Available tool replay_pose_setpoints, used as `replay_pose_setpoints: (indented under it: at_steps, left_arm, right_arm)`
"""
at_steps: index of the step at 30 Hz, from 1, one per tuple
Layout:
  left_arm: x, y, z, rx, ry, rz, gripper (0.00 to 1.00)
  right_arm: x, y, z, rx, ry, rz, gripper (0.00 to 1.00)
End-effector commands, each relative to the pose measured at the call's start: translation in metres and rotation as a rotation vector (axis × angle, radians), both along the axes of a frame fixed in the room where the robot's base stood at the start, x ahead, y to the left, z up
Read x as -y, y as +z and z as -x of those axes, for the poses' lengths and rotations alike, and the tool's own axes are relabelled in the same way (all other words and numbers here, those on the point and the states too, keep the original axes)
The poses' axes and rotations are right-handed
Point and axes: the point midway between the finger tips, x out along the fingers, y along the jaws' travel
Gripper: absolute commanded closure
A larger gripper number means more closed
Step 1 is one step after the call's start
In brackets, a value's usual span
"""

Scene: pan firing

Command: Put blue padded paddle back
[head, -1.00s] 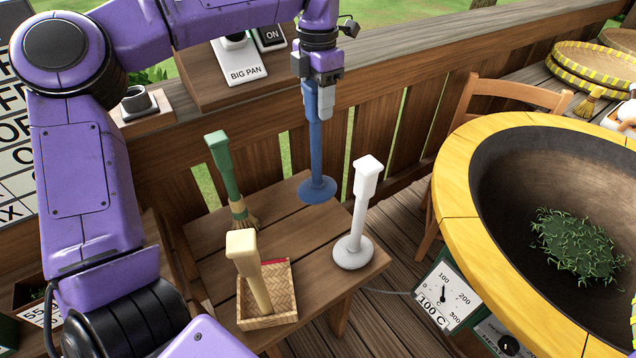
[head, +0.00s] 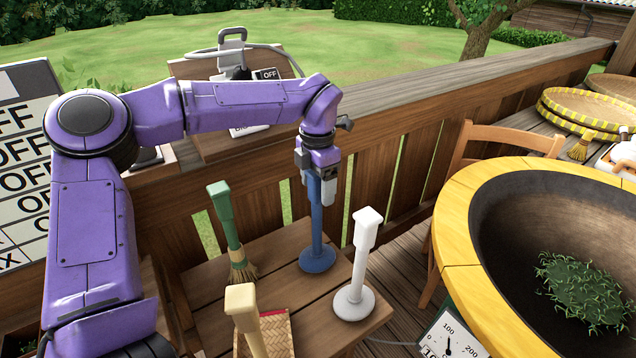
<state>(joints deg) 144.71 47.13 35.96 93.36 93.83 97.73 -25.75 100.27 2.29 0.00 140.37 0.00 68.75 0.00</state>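The blue padded paddle (head: 317,220) stands upright on its round base near the back right of the small wooden table (head: 276,262). My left gripper (head: 316,182) is over the top of its handle, pointing down. Its fingers are spread apart, one on each side of the handle, with the handle top between them. The base looks to be resting on the table top. My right gripper is not in view.
A white paddle (head: 361,255) stands right of the blue one. A green-handled brush (head: 225,215) and a cream-handled tool (head: 246,315) by a woven basket (head: 277,332) are to the left. The large yellow-rimmed pan (head: 455,215) holds green leaves. A wooden railing (head: 400,110) runs behind.

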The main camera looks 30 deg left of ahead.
Motion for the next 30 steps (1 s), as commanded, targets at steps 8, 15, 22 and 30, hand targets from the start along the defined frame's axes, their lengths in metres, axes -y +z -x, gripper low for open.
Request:
replay_pose_setpoints:
  at_steps: [8, 15, 22, 30]
  left_arm:
    - [0.000, -0.001, 0.000, 0.000, 0.000, 0.000, 0.27]
    - [0.000, 0.033, 0.001, 0.006, 0.003, -0.001, 0.27]
    - [0.000, 0.088, 0.004, 0.003, 0.001, -0.002, 0.27]
    - [0.000, 0.105, 0.005, -0.001, 0.000, 0.000, 0.27]
  right_arm:
    - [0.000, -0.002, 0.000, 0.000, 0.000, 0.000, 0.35]
    - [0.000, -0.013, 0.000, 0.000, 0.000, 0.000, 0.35]
    - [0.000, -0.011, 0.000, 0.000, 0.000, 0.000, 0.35]
    - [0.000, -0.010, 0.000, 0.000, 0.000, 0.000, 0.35]
